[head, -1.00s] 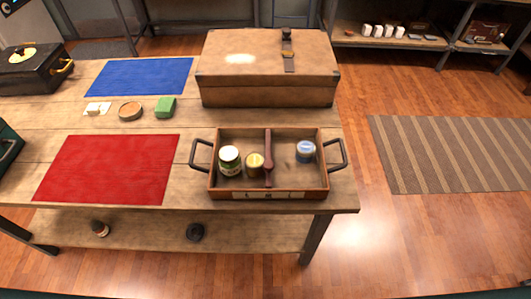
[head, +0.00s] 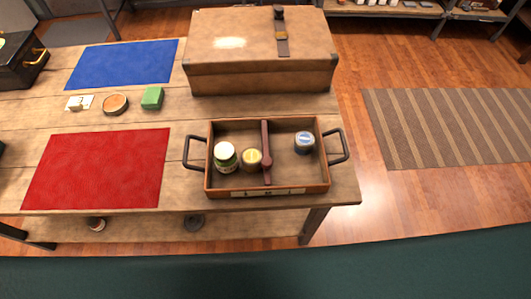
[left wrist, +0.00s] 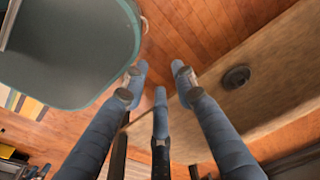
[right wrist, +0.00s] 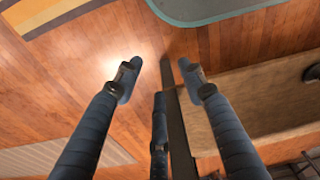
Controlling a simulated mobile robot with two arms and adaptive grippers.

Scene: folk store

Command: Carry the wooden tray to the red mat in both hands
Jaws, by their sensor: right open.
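The wooden tray (head: 285,170) stands on the table near its right end, with a dark handle on each short side. The red mat (head: 97,170) lies flat and bare, left of the tray. Neither gripper shows in the head view. My left gripper (left wrist: 159,78) is open and empty. My right gripper (right wrist: 162,76) is open and empty. Both wrist views show floor and a wooden shelf beyond the fingers, not the tray.
A large brown case (head: 262,70) stands close behind the tray. A blue mat (head: 125,63), a white item (head: 79,102), a round tin (head: 115,104) and a green block (head: 152,98) lie behind the red mat. The tabletop between mat and tray is clear.

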